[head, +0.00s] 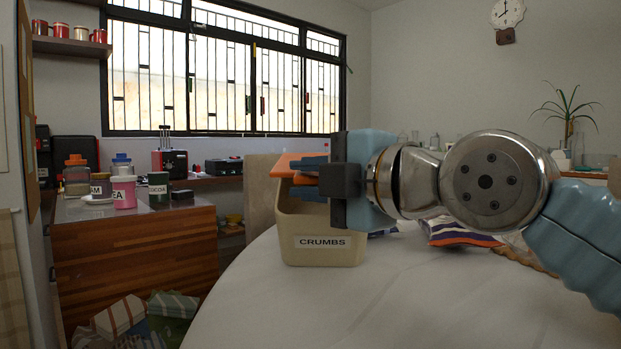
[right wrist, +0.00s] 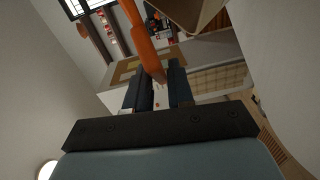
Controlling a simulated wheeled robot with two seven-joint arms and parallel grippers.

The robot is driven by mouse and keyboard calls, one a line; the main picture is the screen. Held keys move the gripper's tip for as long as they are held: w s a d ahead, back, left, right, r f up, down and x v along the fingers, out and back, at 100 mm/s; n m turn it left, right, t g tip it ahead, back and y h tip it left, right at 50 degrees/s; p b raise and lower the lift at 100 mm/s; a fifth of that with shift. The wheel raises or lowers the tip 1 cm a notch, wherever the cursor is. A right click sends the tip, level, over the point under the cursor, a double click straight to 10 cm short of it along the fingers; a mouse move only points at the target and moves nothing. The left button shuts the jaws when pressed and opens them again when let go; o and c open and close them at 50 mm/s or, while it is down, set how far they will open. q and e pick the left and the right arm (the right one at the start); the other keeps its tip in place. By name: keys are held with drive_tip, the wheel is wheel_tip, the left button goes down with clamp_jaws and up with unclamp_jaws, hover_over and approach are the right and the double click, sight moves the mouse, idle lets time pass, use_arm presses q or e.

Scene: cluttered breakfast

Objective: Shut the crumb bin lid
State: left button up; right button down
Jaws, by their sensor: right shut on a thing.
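The crumb bin (head: 322,249) is a cream box labelled CRUMBS, standing on the white table. Its orange lid (head: 287,166) shows above the bin's rim, with a dark gap below it, so it is not flat on the rim. My right gripper (head: 308,170) reaches in from the right at lid height, its dark fingers over the bin and shut on the lid. In the right wrist view the orange lid (right wrist: 143,42) runs between the two fingers of the gripper (right wrist: 158,88). The gripper hides part of the lid and the bin's right side. My left gripper is not in view.
The white table (head: 300,310) is clear in front of the bin. Colourful packets (head: 458,233) lie behind my right arm. A beige chair back (head: 262,190) is behind the bin.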

drive_tip(key=c, duration=1.2)
unclamp_jaws()
drive_tip(key=shift+w+f, duration=0.15)
drive_tip(key=shift+f, duration=0.05)
drive_tip(key=shift+o, duration=0.2)
drive_tip(key=shift+r, duration=0.1)
drive_tip(key=shift+s+d+r, duration=0.1)
drive_tip(key=shift+s+d, duration=0.15)
drive_tip(key=shift+s, duration=0.15)
drive_tip(key=v, duration=1.3)
drive_tip(key=shift+o, duration=0.3)
drive_tip(key=shift+w, duration=0.1)
